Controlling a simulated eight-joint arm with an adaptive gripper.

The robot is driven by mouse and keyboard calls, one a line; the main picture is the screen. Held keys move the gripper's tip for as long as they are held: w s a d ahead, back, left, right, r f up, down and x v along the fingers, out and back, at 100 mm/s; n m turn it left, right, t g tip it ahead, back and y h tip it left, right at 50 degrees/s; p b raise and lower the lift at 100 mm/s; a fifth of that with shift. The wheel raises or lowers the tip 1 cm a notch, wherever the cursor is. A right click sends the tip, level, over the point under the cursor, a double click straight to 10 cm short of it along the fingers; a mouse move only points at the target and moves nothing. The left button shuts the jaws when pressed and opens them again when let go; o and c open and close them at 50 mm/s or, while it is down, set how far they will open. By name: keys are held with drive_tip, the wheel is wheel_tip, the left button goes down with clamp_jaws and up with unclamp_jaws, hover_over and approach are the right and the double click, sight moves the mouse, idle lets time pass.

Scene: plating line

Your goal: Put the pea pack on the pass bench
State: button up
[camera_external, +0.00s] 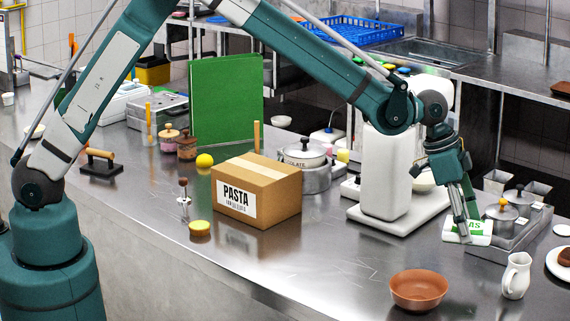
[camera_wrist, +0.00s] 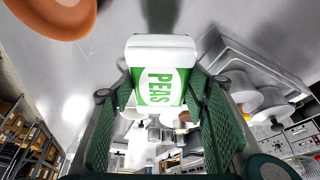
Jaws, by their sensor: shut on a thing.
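The pea pack (camera_wrist: 160,82) is white and green with the word PEAS on it. In the wrist view it sits between the green finger pads of my gripper (camera_wrist: 160,125), which is shut on it. In the external view the pack (camera_external: 468,230) shows at the tips of my gripper (camera_external: 465,222), at the right of the steel counter (camera_external: 330,255). I cannot tell whether the pack touches the counter. Which surface is the pass bench is not clear from the frames.
A terracotta bowl (camera_external: 419,290) and a white jug (camera_external: 516,276) stand in front of the pack. A steel tray with pots (camera_external: 510,225) is close on its right. A white mixer (camera_external: 388,180) stands to the left. The front-middle counter is clear.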

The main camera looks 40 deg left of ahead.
sight(450, 222)
drive_tip(key=shift+f, duration=3.15)
drive_tip(key=shift+f, duration=0.1)
drive_tip(key=shift+f, duration=1.75)
drive_tip(key=shift+f, duration=0.15)
drive_tip(key=o, duration=1)
drive_tip(key=shift+o, duration=0.2)
drive_tip(key=shift+v, duration=6.15)
